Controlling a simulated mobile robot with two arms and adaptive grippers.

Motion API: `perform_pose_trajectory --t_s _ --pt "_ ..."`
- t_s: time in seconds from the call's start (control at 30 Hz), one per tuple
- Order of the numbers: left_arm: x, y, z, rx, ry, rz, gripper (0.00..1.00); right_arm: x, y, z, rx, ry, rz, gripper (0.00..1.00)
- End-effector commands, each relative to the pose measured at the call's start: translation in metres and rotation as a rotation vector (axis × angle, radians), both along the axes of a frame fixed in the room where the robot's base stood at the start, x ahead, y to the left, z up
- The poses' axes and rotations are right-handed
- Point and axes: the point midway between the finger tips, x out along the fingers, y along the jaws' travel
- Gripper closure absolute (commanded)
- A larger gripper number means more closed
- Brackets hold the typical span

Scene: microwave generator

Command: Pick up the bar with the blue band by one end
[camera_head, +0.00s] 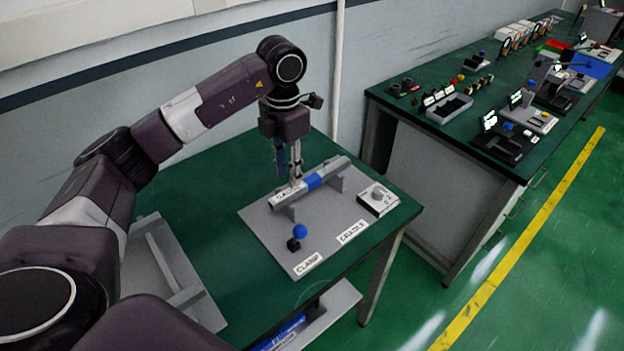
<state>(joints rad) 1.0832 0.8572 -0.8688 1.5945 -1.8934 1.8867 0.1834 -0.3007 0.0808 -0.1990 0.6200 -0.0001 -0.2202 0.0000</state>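The grey bar (334,170) with a blue band (313,181) lies level across supports on a light grey plate (322,252) on the green table. The band is near the bar's middle. My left gripper (293,178) points straight down just left of the band, its fingertips at or just behind the bar. I cannot tell whether it touches the bar or how far its fingers are apart. The plate carries labels reading CLAMP (308,265) and CRADLE (352,232). My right gripper is not in view.
A blue ball knob (300,231) stands at the plate's front. A small box with a knob (378,199) is at its right. A grey frame (163,271) lies to the left. A second table (450,145) with several devices stands at the right. The wall is close behind.

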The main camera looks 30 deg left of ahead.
Motion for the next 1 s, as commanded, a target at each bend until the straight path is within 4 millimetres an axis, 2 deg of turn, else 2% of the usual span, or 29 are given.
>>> perform_pose_trajectory --t_s 0.3,0.43,0.73,0.97,1.0 --pt "-0.001 0.001 -0.034 -0.003 0.003 0.0 0.74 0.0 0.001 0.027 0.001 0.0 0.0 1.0" --pt "0.0 0.001 -0.051 -0.003 0.001 -0.001 0.74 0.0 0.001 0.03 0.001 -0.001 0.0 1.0" --pt "0.001 0.001 -0.058 -0.004 -0.002 -0.002 0.74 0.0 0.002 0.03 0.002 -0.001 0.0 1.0" --pt "0.001 0.001 -0.057 -0.004 -0.002 -0.002 0.99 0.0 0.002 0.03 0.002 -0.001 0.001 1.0" --pt "0.001 0.001 -0.057 -0.004 -0.002 -0.002 1.0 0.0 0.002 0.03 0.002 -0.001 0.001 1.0"
